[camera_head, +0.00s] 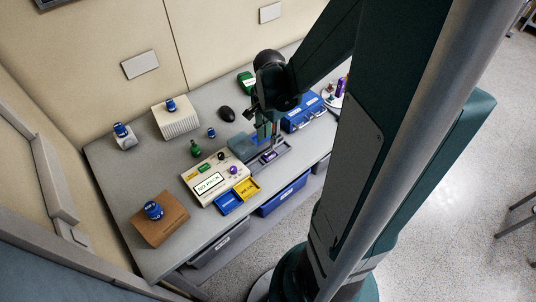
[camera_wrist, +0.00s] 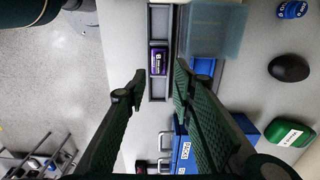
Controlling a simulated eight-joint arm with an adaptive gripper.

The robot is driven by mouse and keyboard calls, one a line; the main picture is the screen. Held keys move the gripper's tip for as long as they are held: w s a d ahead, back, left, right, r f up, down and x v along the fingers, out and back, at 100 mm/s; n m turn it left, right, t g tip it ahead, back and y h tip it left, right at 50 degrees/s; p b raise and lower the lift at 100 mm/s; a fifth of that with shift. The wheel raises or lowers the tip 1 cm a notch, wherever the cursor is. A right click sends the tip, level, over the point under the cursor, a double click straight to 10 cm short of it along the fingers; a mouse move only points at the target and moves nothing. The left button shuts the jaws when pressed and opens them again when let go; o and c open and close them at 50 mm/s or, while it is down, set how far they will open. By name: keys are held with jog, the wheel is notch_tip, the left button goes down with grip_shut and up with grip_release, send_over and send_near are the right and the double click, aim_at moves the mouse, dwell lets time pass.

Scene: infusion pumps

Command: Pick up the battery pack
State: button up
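A dark battery pack with a purple, lettered face (camera_head: 269,156) sits in a compartment of a grey divided tray (camera_head: 283,149) at the table's front edge. In the wrist view the pack (camera_wrist: 157,61) lies just beyond and between the fingertips, with the tray (camera_wrist: 159,22) around it. My gripper (camera_head: 264,133) hangs over the tray and points down. In the wrist view my gripper (camera_wrist: 159,82) is open and empty, one finger on each side of the pack's line. A pump (camera_head: 209,183) reading "NO PACK" stands left of the tray.
A translucent blue-grey box (camera_wrist: 214,28) stands beside the tray. A blue case (camera_head: 302,114) is to its right. Blue (camera_head: 229,203) and yellow (camera_head: 247,189) bins sit before the pump. A black mouse-like object (camera_head: 227,114) and a green case (camera_head: 246,82) lie behind.

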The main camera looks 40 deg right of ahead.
aim_at(270, 151)
jog(key=shift+f, duration=0.1)
jog(key=shift+f, duration=1.2)
jog(key=shift+f, duration=0.1)
jog(key=shift+s+f+b, duration=0.15)
jog(key=shift+f+b, duration=0.45)
jog(key=shift+f, duration=1.9)
jog(key=shift+c, duration=0.4)
jog(key=c, duration=0.6)
